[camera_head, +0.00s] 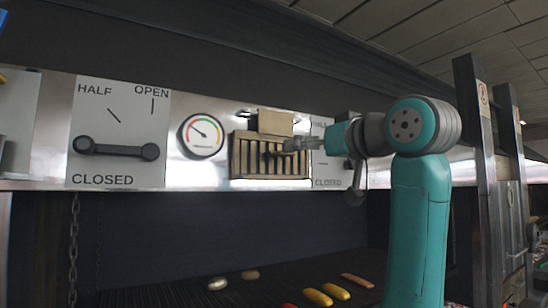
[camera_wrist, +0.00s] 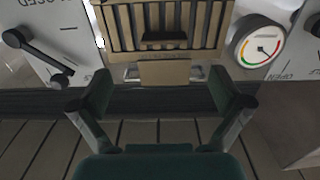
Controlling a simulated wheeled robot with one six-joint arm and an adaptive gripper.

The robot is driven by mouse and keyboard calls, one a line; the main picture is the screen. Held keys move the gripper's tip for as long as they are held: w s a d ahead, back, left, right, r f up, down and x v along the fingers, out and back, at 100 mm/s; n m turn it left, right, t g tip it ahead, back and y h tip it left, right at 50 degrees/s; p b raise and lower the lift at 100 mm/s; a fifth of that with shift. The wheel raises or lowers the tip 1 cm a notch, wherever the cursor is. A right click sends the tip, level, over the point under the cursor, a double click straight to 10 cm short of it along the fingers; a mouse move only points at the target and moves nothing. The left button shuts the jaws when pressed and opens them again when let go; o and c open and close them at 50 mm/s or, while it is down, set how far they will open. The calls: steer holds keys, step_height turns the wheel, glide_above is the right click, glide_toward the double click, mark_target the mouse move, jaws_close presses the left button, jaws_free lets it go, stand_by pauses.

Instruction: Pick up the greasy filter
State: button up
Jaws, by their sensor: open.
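The greasy filter, a brown slatted panel (camera_head: 262,168), is mounted upright on the metal wall right of the round gauge. In the wrist view the filter (camera_wrist: 125,22) fills the top middle, with a dark handle (camera_wrist: 164,39) across its slats. A plain tan block (camera_head: 275,122) sits against the filter's upper edge; it also shows in the wrist view (camera_wrist: 165,73). My gripper (camera_head: 290,146) is in front of the filter's right part. In the wrist view my gripper (camera_wrist: 163,92) is open and empty, its fingers either side of the tan block; contact cannot be told.
A round gauge (camera_head: 202,135) and a lever plate (camera_head: 118,110) are left of the filter. Another lever plate (camera_head: 328,160) is close on its right, partly behind my arm. Below, several food pieces, including a yellow one (camera_head: 318,297), lie on a dark grill.

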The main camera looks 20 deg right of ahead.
mark_target(282, 153)
steer(key=shift+a+x, duration=0.15)
steer(key=shift+x, duration=2.25)
steer(key=shift+a+x, duration=0.15)
steer(key=shift+x, duration=2.25)
steer(key=shift+s+r, duration=0.1)
steer(key=c, duration=1.5)
steer(key=shift+c, duration=0.5)
steer(key=shift+r, duration=0.15)
